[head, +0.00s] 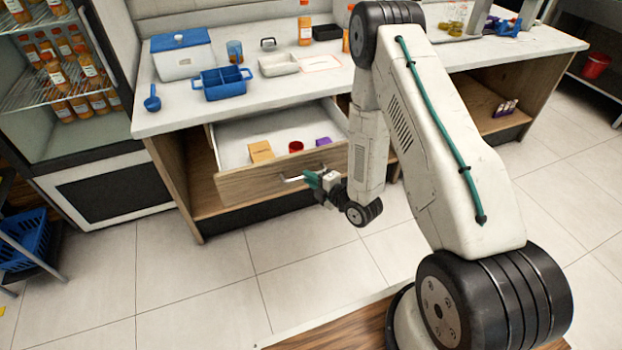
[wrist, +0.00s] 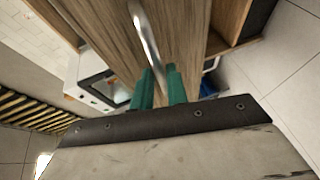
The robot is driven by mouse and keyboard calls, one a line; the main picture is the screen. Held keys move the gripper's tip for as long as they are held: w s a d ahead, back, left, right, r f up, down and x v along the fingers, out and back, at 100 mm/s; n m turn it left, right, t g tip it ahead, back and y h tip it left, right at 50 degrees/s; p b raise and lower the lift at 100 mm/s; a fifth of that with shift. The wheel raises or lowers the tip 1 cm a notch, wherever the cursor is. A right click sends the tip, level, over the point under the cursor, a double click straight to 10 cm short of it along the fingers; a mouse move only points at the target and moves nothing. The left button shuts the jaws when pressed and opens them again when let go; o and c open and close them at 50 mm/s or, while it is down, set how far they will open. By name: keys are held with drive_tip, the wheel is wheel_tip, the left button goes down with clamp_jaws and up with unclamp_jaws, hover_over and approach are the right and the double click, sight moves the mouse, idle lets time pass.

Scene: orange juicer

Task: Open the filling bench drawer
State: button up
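The filling bench drawer (head: 240,187) is pulled well out under the left half of the bench (head: 330,93), with its inside in view. Its metal bar handle (head: 292,180) sits on the wooden front and also shows in the wrist view (wrist: 147,32). My gripper (head: 315,179) is at the handle, in front of the drawer. In the wrist view, its green fingers (wrist: 161,82) are close together with the handle bar running between them. The fingers appear shut on the bar. My arm hides the drawer's right end in the head view.
The drawer holds a yellow-orange block (head: 261,151), a red round item (head: 296,147) and a purple item (head: 323,141). A bottle fridge (head: 70,120) is at left. The tiled floor in front is clear.

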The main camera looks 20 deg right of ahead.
drive_tip(key=shift+o, duration=1.1)
drive_tip(key=v, duration=0.7)
drive_tip(key=shift+s+d, duration=0.15)
drive_tip(key=shift+s, duration=0.2)
drive_tip(key=shift+r, duration=0.1)
